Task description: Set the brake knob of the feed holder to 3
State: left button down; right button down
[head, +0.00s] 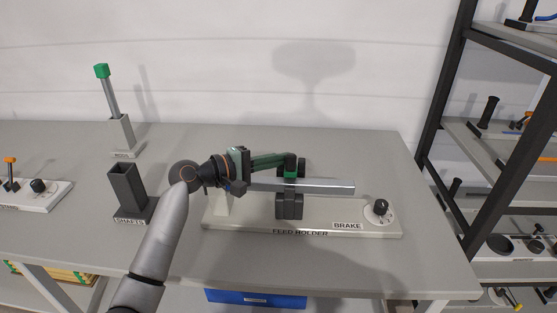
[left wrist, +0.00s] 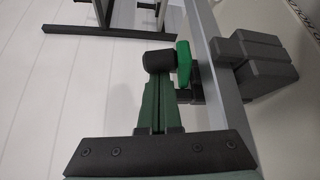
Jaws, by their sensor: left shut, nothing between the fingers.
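The feed holder (head: 240,222) is a pale base on the table with a horizontal silver bar (head: 325,186) and a dark block (head: 289,206) under it. Its dark brake knob (head: 381,206) sits on a white dial at the base's right end, beside the BRAKE label; the setting is too small to read. My left gripper (head: 290,164) is shut and empty, by the bar's far side, well left of the knob. In the left wrist view its fingers (left wrist: 168,62) show beside the bar (left wrist: 216,80) and the dark block (left wrist: 262,62). My right gripper is not in view.
A dark SHAFTS holder (head: 126,190) and a grey stand with a green-topped post (head: 121,132) stand left of the feed holder. A dark-framed shelf (head: 447,90) rises at the right. The table is clear in front of the feed holder.

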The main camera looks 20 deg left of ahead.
aim_at(381, 207)
jog(key=k+j, duration=0.3)
jog(key=j, duration=0.15)
jog(key=k+j, duration=0.35)
jog(key=j, duration=0.1)
